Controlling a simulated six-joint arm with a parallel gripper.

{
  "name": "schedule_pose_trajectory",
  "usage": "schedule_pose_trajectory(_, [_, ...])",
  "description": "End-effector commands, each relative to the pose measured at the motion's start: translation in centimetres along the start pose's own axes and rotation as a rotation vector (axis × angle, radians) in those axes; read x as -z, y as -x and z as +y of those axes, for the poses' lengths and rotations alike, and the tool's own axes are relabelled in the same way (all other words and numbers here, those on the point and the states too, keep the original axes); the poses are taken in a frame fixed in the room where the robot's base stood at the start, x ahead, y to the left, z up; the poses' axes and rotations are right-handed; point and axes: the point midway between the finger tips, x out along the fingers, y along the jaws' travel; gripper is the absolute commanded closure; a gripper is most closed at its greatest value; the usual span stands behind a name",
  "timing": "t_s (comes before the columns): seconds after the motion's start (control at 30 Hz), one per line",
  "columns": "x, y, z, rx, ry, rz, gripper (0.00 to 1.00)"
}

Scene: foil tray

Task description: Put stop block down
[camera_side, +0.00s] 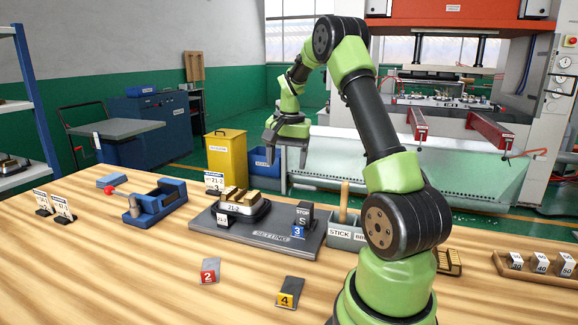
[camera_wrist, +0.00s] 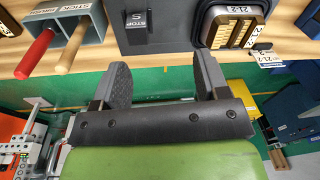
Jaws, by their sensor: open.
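The stop block (camera_side: 304,214), a dark block marked STOP and S, stands upright on the right part of the dark setting plate (camera_side: 262,238), behind a blue tag numbered 3. The wrist view shows the stop block (camera_wrist: 137,22) from above, at the top of the picture. My gripper (camera_side: 287,158) is raised above and behind the plate, apart from the block. In the wrist view my gripper (camera_wrist: 163,75) has its two dark fingers spread wide with nothing between them.
A die marked 21-2 (camera_side: 243,203) sits on the plate left of the block. A blue vise (camera_side: 157,201) is at left. Number tags 2 (camera_side: 209,274) and 4 (camera_side: 288,295) lie in front.

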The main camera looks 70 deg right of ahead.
Motion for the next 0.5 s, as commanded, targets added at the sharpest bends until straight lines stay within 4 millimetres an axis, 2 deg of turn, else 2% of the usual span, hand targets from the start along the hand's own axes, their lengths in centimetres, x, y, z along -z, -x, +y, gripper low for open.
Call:
schedule_pose_trajectory(0.03, [-2.4, 2.4, -1.7, 0.039, 0.082, 0.027, 0.32])
schedule_pose_trajectory(0.1, [-6.0, 5.2, -3.2, 0.091, 0.19, 0.055, 0.32])
schedule_pose_trajectory(0.23, [-13.0, 9.4, -4.2, 0.196, 0.391, 0.103, 0.32])
schedule_pose_trajectory(0.37, [-19.7, 12.1, -3.1, 0.309, 0.585, 0.141, 0.32])
schedule_pose_trajectory(0.4, [-21.6, 12.7, -2.4, 0.345, 0.642, 0.151, 0.32])
schedule_pose_trajectory(0.5, [-25.5, 13.4, -0.2, 0.432, 0.775, 0.169, 0.32])
